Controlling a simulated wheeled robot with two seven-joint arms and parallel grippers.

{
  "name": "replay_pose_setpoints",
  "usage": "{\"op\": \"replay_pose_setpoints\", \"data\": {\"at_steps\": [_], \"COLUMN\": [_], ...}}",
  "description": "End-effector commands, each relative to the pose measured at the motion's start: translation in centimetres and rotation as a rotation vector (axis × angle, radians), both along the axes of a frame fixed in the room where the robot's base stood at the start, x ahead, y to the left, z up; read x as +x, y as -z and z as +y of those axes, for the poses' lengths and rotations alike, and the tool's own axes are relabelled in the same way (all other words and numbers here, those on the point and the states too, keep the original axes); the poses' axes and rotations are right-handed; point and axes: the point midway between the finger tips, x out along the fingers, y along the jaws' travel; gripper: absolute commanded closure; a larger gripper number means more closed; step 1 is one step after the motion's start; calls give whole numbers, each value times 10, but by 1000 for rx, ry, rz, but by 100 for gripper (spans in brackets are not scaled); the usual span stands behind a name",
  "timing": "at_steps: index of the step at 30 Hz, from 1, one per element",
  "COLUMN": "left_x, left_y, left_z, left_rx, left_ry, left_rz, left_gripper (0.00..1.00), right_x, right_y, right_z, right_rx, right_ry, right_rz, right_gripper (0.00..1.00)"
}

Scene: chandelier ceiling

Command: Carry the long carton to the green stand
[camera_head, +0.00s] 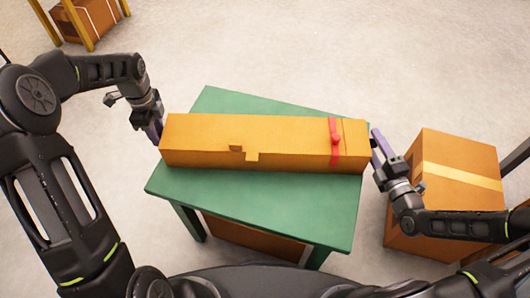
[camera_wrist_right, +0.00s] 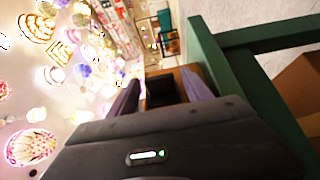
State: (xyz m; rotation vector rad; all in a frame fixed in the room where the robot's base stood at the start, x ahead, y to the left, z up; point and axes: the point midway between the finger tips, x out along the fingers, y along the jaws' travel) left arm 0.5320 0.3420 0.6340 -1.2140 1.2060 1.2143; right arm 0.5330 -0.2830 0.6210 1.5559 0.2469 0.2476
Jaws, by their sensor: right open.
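The long orange-brown carton (camera_head: 270,140), with a red band near its right end, lies flat across the top of the green stand (camera_head: 265,200). My left gripper (camera_head: 157,130) is at the carton's left end; whether its jaws are apart is not clear. My right gripper (camera_head: 376,142) is at the carton's right end. In the right wrist view the fingers of my right gripper (camera_wrist_right: 160,95) are spread, with the carton's end (camera_wrist_right: 185,76) and a dark recess in it showing between them. The stand's green edge (camera_wrist_right: 215,65) shows beside it.
A large taped cardboard box (camera_head: 440,180) stands on the floor right of the stand, under my right forearm. Another brown box (camera_head: 255,238) shows beneath the stand. A wooden-legged table (camera_head: 75,18) with a box under it is at the far left. The floor behind is clear.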

Motion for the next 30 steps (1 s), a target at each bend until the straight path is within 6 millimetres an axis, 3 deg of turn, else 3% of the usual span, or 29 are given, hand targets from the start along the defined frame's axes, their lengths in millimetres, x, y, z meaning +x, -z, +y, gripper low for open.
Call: {"op": "replay_pose_setpoints", "data": {"at_steps": [8, 21, 30], "left_x": [1, 1, 0], "left_y": [-12, -95, -120], "left_z": [0, 0, 0], "left_rx": [0, 1, 0], "left_ry": [-1, 0, 0], "left_rz": [-3, -5, -1], "left_gripper": [69, 69, 69], "right_x": [0, 0, 0], "right_y": [0, 0, 0], "right_z": [0, 0, 0], "right_rx": [0, 0, 0], "right_ry": [0, 0, 0], "right_rz": [0, 0, 0], "right_gripper": [42, 42, 42]}}
